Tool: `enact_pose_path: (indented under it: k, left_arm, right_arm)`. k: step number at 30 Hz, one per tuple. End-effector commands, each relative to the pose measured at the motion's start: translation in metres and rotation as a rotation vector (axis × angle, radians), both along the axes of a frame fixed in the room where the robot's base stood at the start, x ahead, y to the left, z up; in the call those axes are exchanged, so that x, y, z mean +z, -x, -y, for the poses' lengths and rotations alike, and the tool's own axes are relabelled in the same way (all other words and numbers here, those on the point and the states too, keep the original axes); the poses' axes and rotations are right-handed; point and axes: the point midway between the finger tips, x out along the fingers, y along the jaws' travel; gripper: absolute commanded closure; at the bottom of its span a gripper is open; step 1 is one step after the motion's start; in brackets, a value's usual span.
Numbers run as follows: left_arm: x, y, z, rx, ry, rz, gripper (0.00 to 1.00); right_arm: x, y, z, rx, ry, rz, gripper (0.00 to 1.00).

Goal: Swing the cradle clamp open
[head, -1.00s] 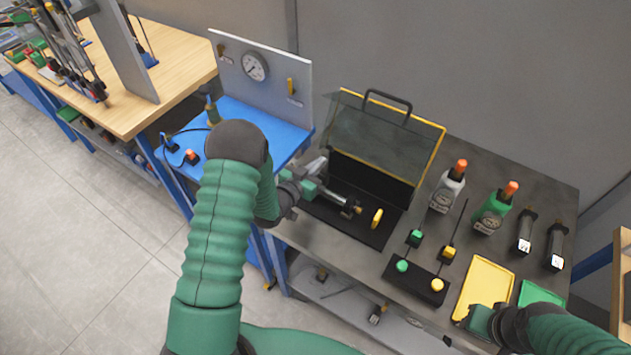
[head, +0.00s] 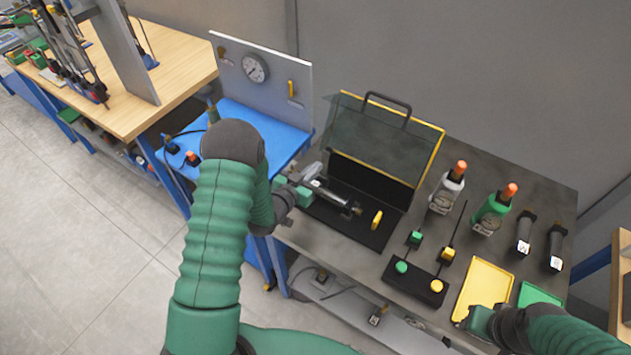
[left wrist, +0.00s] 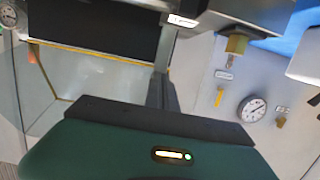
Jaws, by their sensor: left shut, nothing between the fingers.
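The open case (head: 330,222) has a black base and a clear lid tilted back. A metal cylinder with a brass-coloured end (head: 350,208) lies in it, beside an upright yellow handle (head: 377,218). I cannot make out for certain which part is the cradle clamp. My left gripper (head: 312,182) is at the left end of the cylinder; whether they touch is unclear. In the left wrist view its dark fingers (left wrist: 163,92) are together and empty, and a brass fitting (left wrist: 236,45) shows beyond. My right gripper (head: 478,318) is by the yellow tray; its fingers are not clear.
The clear lid (head: 385,135) stands behind the cylinder. A control box (head: 418,280) with green and yellow knobs, two orange-topped bottles (head: 447,188) and the yellow tray (head: 487,285) are to the right. A gauge panel (head: 275,85) rises from the blue bench at left.

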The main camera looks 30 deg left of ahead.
Motion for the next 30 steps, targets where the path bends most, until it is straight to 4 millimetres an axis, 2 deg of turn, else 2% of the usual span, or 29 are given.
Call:
enact_pose_path:
  k: [30]
  left_arm:
    - [0.010, 0.050, -0.004, 0.001, 0.000, -0.001, 1.00]
  right_arm:
    - [0.009, 0.000, 0.000, 0.000, 0.000, 0.000, 0.67]
